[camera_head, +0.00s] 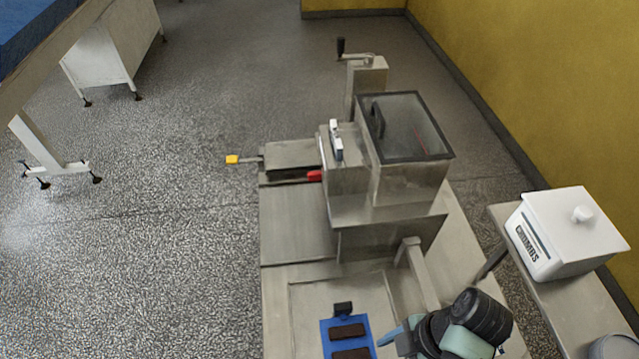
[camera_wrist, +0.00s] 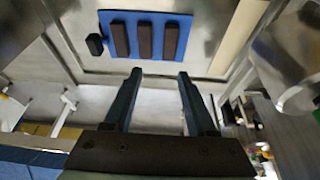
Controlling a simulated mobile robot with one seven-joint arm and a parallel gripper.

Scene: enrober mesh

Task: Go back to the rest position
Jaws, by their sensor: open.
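My gripper (camera_head: 392,338) is at the bottom of the head view, just right of a blue mat (camera_head: 327,344) that bears dark brown bars (camera_head: 348,332). In the wrist view my gripper (camera_wrist: 160,75) has its two fingers apart with nothing between them. The blue mat (camera_wrist: 187,22) lies beyond the fingertips there, with three dark bars (camera_wrist: 145,40) side by side on it. A small black block (camera_wrist: 95,44) sits at the mat's edge; it also shows in the head view (camera_head: 343,309). The mat's lower part is cut off in the head view.
A steel machine (camera_head: 345,195) with a dark-framed clear box (camera_head: 412,125) stands beyond the mat. A white CRUMBS bin (camera_head: 565,235) stands on a side table (camera_head: 570,310) at right. A upright post (camera_head: 412,262) rises close to my arm. Open floor (camera_head: 150,230) lies left.

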